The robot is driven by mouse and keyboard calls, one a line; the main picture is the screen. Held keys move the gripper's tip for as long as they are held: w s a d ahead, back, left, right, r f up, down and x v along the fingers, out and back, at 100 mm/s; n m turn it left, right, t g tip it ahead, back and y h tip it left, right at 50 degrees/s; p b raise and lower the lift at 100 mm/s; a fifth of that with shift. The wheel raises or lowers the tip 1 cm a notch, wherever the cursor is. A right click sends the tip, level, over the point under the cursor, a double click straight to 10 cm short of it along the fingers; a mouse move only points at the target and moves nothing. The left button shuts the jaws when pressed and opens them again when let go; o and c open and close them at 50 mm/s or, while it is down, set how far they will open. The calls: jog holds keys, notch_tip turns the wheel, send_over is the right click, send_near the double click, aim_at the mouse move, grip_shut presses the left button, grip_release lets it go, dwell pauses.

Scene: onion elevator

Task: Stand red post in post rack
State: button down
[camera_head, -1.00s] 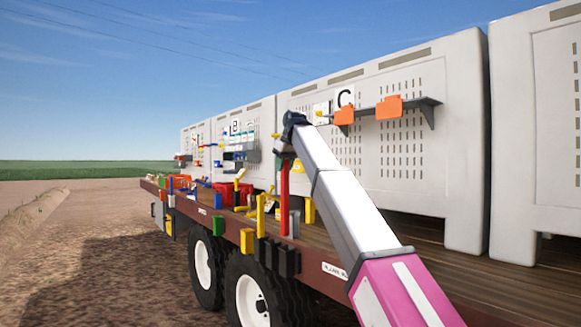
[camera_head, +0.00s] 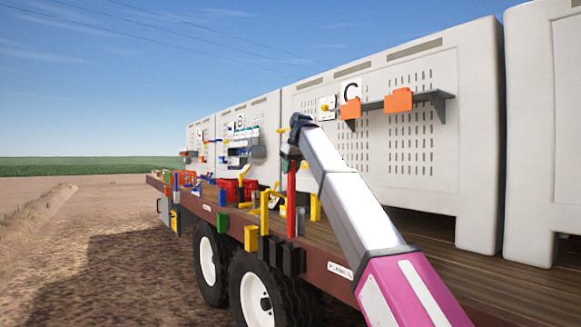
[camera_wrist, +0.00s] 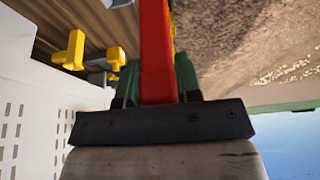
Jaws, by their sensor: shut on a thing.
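The red post (camera_head: 291,198) hangs upright below my gripper (camera_head: 291,158) in the head view. In the wrist view the red post (camera_wrist: 156,50) runs between the green fingers of my gripper (camera_wrist: 156,82), which is shut on it. A black rack with several upright blocks (camera_head: 281,256) is fixed at the trailer's side edge, below the post; I take it for the post rack. The post's lower end is close above or behind this rack in the picture; I cannot tell whether they touch. A grey post (camera_head: 300,222) stands just right of the red one.
A yellow post (camera_head: 264,213) and a yellow block (camera_head: 250,239) are left of the rack. A green block (camera_head: 222,222) is farther left on the trailer edge. White bins (camera_head: 420,150) line the deck, with a shelf holding orange pieces (camera_head: 398,102). Red crates (camera_head: 228,190) stand farther back.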

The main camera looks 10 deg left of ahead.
aim_at(291, 201)
jog(key=shift+f, duration=6.4)
jog(key=c, duration=0.7)
grip_release()
jog(key=shift+c, duration=0.2)
